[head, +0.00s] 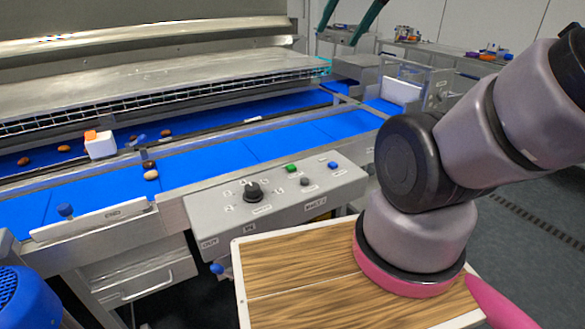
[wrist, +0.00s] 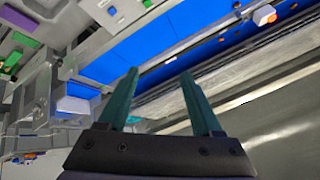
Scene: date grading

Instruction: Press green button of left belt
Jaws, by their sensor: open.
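The green button (head: 292,169) sits on the top of a grey control box (head: 222,212) in front of the blue belt (head: 215,158). A black knob (head: 253,192), a dark button (head: 306,181) and a blue button (head: 334,165) share this box. Its labels are too small to read surely. My gripper (head: 337,38) shows only as two teal fingers at the top of the head view, well apart from the green button. In the wrist view my gripper (wrist: 159,72) is open with nothing between its fingers. A small green patch (wrist: 147,4) there may be a button.
A wooden-topped surface (head: 290,262) lies below my arm. Several dates, a white block (head: 100,144) and an orange piece lie by the rear belt (head: 75,150). A metal hood (head: 150,75) stands behind. A blue motor-like part (head: 25,298) is at lower left.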

